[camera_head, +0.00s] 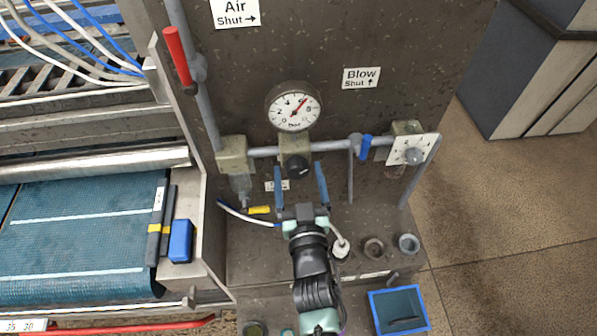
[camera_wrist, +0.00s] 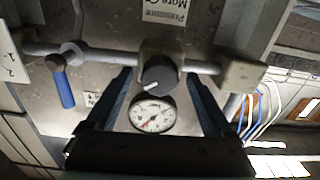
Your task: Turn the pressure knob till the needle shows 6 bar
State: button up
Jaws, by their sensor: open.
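The black pressure knob (camera_head: 298,167) sits below the round pressure gauge (camera_head: 294,106) on the grey panel. The gauge has a white dial and a red needle pointing up and right, around the 6; its exact reading is too small to tell. My gripper (camera_head: 299,172) is open and empty, with a blue finger on each side of the knob. In the wrist view, the knob (camera_wrist: 158,74) shows between the fingers with clear gaps, its white mark pointing down-left. Whether the fingertips reach the knob's depth is unclear. The gauge (camera_wrist: 152,115) appears upside down there.
A horizontal pipe carries a blue-handled valve (camera_head: 365,147) right of the knob. A red lever (camera_head: 178,56) stands at upper left. A white plate with a round knob (camera_head: 413,150) is at right. Small cups (camera_head: 408,243) and a blue bin (camera_head: 398,311) are lower right.

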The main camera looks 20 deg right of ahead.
jog(key=c, duration=1.3)
jog(key=shift+n, duration=1.2)
jog(key=shift+c, duration=0.3)
jog(key=o, duration=1.4)
jog(key=shift+c, duration=0.2)
jog(key=shift+s+b, duration=0.1)
jog(key=shift+b, duration=0.2)
